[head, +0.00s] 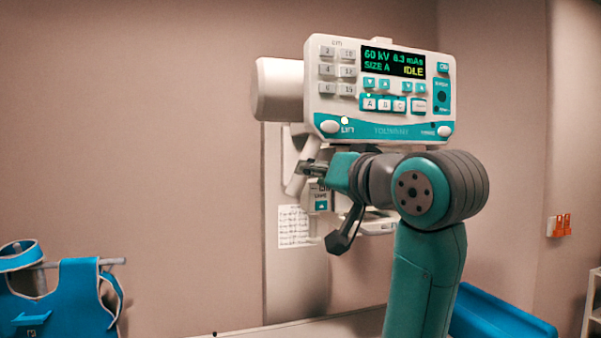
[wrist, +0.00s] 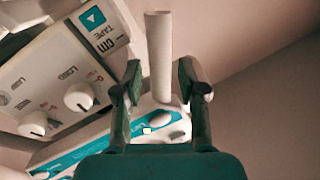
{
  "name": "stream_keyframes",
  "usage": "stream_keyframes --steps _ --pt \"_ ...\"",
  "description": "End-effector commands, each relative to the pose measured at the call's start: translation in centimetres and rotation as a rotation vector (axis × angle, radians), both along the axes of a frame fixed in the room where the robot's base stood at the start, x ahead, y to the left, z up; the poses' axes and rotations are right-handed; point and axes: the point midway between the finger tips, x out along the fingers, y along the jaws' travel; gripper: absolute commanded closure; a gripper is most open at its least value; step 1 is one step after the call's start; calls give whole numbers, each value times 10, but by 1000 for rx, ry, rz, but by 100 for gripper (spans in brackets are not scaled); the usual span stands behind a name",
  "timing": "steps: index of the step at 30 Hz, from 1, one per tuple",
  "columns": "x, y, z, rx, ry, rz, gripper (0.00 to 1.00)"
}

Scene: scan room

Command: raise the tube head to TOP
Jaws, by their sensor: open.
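The tube head (head: 277,88) is a white cylinder behind a white and teal control panel (head: 385,131), high on the wall side. Its display (head: 392,62) reads 60 kV, 8.3 mAs, SIZE A, IDLE. A white oval button (head: 330,127) marked LIFT sits at the panel's lower left, with a small pale lamp beside it. A pale bar-shaped handle (head: 297,176) hangs below the panel; it also shows in the wrist view (wrist: 158,50). My gripper (head: 306,168) is open. In the wrist view its fingers (wrist: 160,82) stand either side of the handle, with gaps visible. Contact is not seen.
A blue apron (head: 75,295) hangs at the lower left. A blue surface (head: 495,318) lies at the lower right. The left wall area is clear.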

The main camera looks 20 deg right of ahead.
Motion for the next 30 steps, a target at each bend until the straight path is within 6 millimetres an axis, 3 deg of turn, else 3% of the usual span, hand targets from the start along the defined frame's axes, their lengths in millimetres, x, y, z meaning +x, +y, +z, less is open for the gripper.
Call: stream_keyframes --steps 9,22,23,27,30 --pt "45 10 0 0 0 0 60" --pt "55 12 0 -1 -1 0 60" --pt "55 12 0 -1 -1 0 62" --pt "55 12 0 -1 -1 0 97" --pt "55 12 0 -1 -1 0 100"
